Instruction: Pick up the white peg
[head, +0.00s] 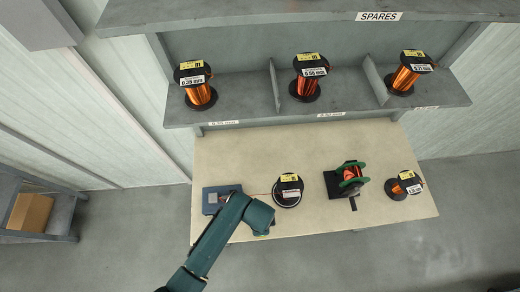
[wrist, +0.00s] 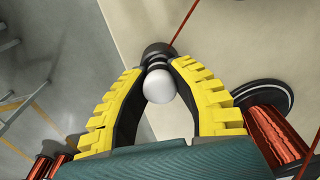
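The white peg (wrist: 159,87) shows a round white head between my fingers in the wrist view, with a dark collar and a black part (wrist: 157,51) just beyond it. My gripper (wrist: 159,63) has yellow ribbed fingers with dark inner pads. The fingertips are closed in on both sides of the peg, around its dark collar, and seem to touch it. In the head view my teal arm reaches over the front left of the beige table (head: 300,155). It hides the peg and most of my gripper there.
A reddish wire (wrist: 183,20) runs from near the peg. A black-flanged spool (head: 287,190), a green-flanged winding fixture (head: 350,178) and a copper spool (head: 402,186) stand to the right. A blue-grey block (head: 211,203) is beside my arm. The spares shelf (head: 245,92) overhangs the back.

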